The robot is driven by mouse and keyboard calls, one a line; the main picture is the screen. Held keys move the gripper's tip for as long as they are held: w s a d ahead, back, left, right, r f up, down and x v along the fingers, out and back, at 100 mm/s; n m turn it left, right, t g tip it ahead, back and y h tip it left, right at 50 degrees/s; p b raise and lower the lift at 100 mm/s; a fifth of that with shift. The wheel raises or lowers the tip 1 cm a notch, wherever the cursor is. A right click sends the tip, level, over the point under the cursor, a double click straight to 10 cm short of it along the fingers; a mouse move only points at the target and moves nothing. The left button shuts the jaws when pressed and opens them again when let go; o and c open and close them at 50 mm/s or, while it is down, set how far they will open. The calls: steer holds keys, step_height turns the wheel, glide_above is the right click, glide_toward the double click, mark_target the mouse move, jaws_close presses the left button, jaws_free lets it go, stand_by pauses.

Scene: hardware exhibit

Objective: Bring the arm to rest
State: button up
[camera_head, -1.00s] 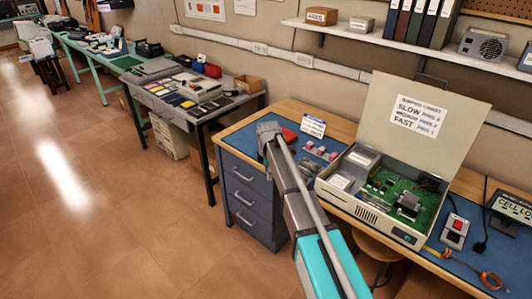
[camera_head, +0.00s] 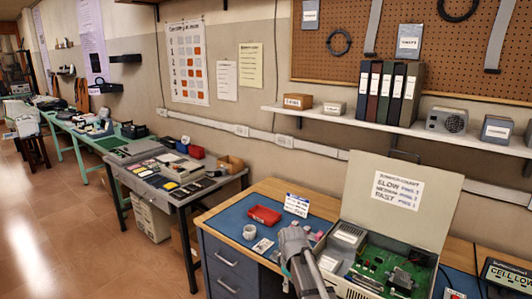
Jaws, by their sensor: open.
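Part of my arm (camera_head: 300,262), a grey link with a rounded end, rises from the bottom edge in front of the workbench. My gripper and its fingers do not show, so I cannot see whether it holds anything. The arm covers a little of the blue mat (camera_head: 228,222) and the left side of the open computer case (camera_head: 358,290).
The wooden bench holds a red tray (camera_head: 264,215), a small grey cup (camera_head: 249,232) and a sign (camera_head: 297,205). The case's raised lid (camera_head: 385,215) stands behind my arm. A shelf (camera_head: 350,121) runs above. Open floor (camera_head: 80,235) lies at left.

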steer(key=s+d+m, duration=0.9)
steer(key=s+m, duration=0.1)
steer(key=s, duration=0.4)
steer(key=shift+m, duration=0.3)
steer(key=shift+d, duration=0.15)
stand_by(0.3)
